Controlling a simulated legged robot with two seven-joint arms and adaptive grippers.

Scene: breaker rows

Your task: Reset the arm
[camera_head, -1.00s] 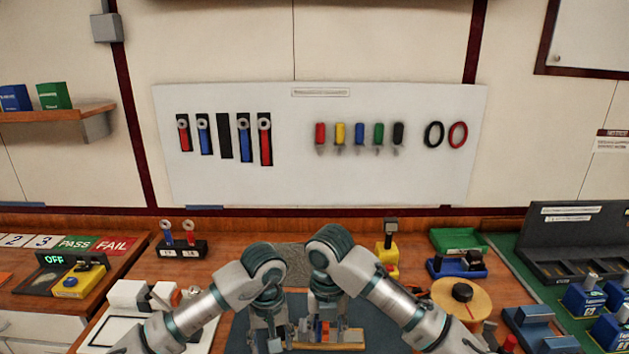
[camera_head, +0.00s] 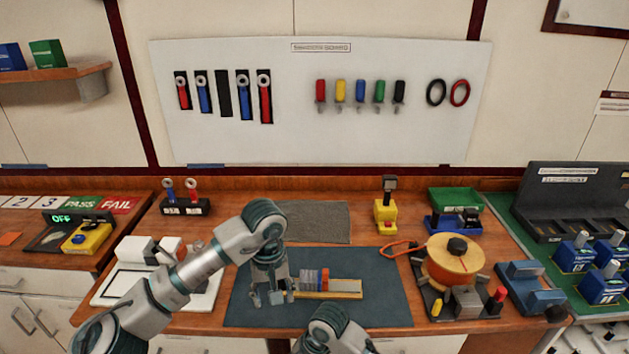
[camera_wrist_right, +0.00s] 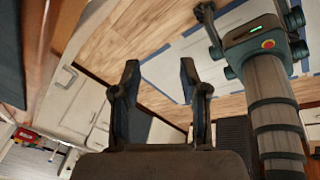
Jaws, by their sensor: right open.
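My left gripper (camera_head: 272,298) points down over the left end of a breaker row (camera_head: 316,281) on the dark mat. A small grey piece shows between its fingers; I cannot tell whether they grip it. The row has several grey modules and an orange one on a tan rail (camera_head: 345,289). My right arm (camera_head: 335,330) is drawn back to the bottom edge of the head view, its fingers hidden there. In the right wrist view my right gripper (camera_wrist_right: 158,72) is open and empty, away from the work mat, with floor and cabinet fronts beyond it.
The dark mat (camera_head: 385,300) is clear right of the row. An orange spool (camera_head: 455,262) stands right of it, a yellow device (camera_head: 386,213) behind. A white device (camera_head: 140,275) is at left. A tool board (camera_head: 300,140) hangs on the wall.

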